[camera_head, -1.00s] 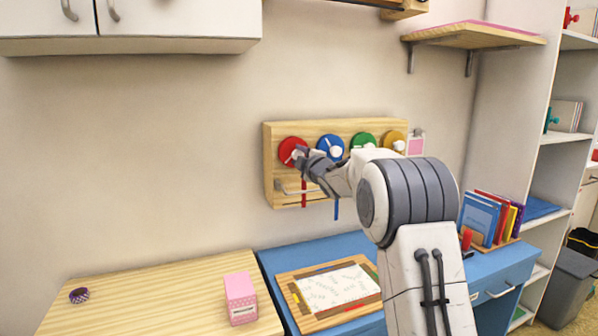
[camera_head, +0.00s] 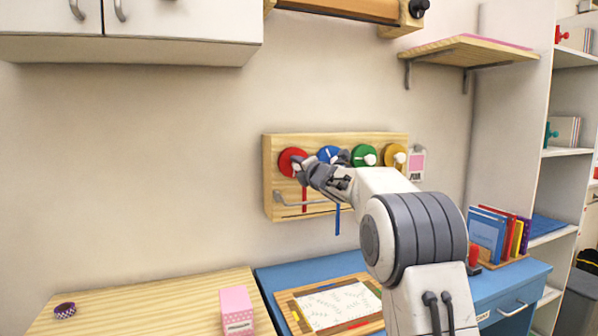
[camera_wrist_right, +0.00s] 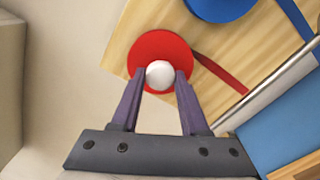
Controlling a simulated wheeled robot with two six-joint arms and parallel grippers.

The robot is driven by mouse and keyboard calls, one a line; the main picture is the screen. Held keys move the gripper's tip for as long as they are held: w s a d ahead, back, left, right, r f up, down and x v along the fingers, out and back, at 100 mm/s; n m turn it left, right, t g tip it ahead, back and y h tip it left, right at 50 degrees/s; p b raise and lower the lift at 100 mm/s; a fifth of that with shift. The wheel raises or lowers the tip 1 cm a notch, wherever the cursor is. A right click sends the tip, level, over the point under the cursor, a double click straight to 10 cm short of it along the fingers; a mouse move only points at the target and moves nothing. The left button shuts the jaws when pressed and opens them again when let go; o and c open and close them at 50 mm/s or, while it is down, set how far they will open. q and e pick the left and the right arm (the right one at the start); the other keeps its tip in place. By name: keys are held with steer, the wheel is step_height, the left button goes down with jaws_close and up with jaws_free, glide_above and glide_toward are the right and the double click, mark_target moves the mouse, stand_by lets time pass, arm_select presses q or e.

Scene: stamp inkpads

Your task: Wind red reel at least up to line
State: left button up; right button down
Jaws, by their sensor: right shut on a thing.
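The red reel (camera_head: 290,160) is the leftmost on a wooden wall board (camera_head: 271,185). My right gripper (camera_head: 298,169) is at the lower right of the reel's face. In the right wrist view, its two fingers (camera_wrist_right: 160,82) are shut on the white knob (camera_wrist_right: 160,74) on the red reel (camera_wrist_right: 147,45). The red ribbon (camera_wrist_right: 220,73) leaves the reel toward the right there. I cannot clearly make out the line. My left gripper is not in view.
Blue (camera_head: 327,153), green (camera_head: 363,155) and yellow (camera_head: 394,154) reels sit to the right. A blue ribbon (camera_head: 337,221) hangs nearby. Below are a blue desk (camera_head: 275,268) with a framed board (camera_head: 290,313) and a wooden table (camera_head: 150,305) with a pink box (camera_head: 236,308).

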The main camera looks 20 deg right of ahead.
steer(key=shift+f+n, duration=0.1)
steer(key=shift+n, duration=0.2)
steer(key=shift+c, duration=2.2)
jaws_free()
steer(key=shift+a, duration=0.1)
steer(key=s+b, duration=0.3)
steer(key=s, duration=0.7)
steer(key=shift+s+d, duration=0.25)
steer(key=shift+a, duration=0.1)
